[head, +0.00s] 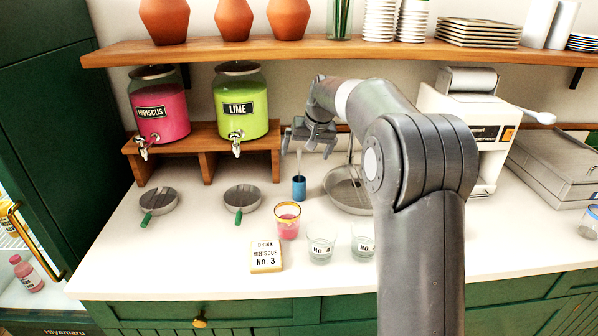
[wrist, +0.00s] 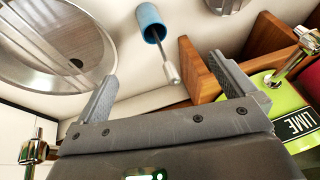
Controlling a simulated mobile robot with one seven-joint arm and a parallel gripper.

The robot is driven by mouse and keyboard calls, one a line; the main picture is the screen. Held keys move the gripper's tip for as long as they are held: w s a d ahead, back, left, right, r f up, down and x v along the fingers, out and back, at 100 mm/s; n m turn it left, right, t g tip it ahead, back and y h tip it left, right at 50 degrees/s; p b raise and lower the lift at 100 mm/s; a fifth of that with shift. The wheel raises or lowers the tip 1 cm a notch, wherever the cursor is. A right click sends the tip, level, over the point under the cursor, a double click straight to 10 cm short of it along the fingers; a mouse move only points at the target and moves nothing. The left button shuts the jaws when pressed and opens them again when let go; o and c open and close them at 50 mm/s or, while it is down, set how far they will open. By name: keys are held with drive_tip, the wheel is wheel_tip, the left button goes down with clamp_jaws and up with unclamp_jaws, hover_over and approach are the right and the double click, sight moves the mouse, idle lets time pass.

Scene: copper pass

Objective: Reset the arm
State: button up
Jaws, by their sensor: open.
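My gripper (head: 308,143) is raised above the counter, to the right of the lime dispenser (head: 240,103). In the wrist view my gripper (wrist: 168,85) has its two fingers wide apart, with nothing held between them. A blue cup (head: 299,188) with a grey rod-like tool (head: 299,162) standing in it is on the counter below my gripper. In the wrist view the blue cup (wrist: 150,22) and the tool (wrist: 172,72) show beyond the fingers. My arm runs from the lower right up and over to the gripper, hiding part of the counter behind it.
A glass of pink drink (head: 288,221) and two clear glasses (head: 321,247) (head: 363,240) stand near the front, beside an order card (head: 266,256). The hibiscus dispenser (head: 159,108) is on the wooden stand. A wooden shelf (head: 300,52) runs above. A round sink (head: 345,190) lies right of the cup.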

idle(0.4)
drive_tip(key=v, duration=0.9)
drive_tip(key=s+d+r, duration=0.2)
drive_tip(key=s+r, duration=0.1)
drive_tip(key=s, duration=0.8)
drive_tip(key=s+d+f, duration=0.1)
drive_tip(key=s+f, duration=0.2)
drive_tip(key=s, duration=0.7)
drive_tip(key=s+d+f+t+h, duration=0.1)
drive_tip(key=s+f, duration=0.3)
drive_tip(key=s, duration=0.6)
drive_tip(key=s+d+f+h, duration=0.1)
drive_tip(key=s+f, duration=0.3)
drive_tip(key=s, duration=0.6)
drive_tip(key=shift+s+d+t, duration=0.25)
drive_tip(key=shift+d+t, duration=0.05)
drive_tip(key=shift+d, duration=0.4)
